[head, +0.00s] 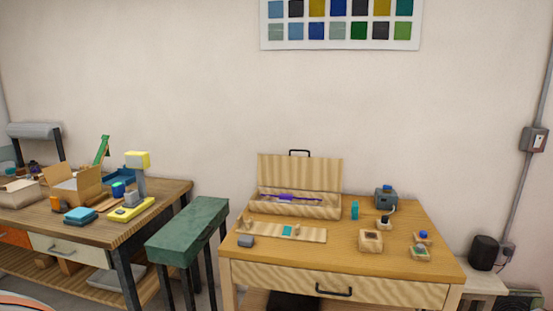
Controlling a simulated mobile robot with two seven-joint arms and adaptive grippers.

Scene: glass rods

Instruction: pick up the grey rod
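I cannot clearly make out a grey rod. A wooden case (300,207) with its lid standing open sits at the back of the right-hand wooden table (345,255). A thin purple rod (300,198) lies lengthwise in or across the case, and other contents are too small to tell. A small, short grey object (246,241) lies near the table's front left corner; whether it is a rod is unclear. Neither of my grippers is in view.
A flat wooden board (312,236) with a teal patch lies before the case. A teal block (355,211), grey device (385,199) and small wooden blocks (371,241) stand to the right. A green stool (190,232) stands between this table and a cluttered workbench (85,232).

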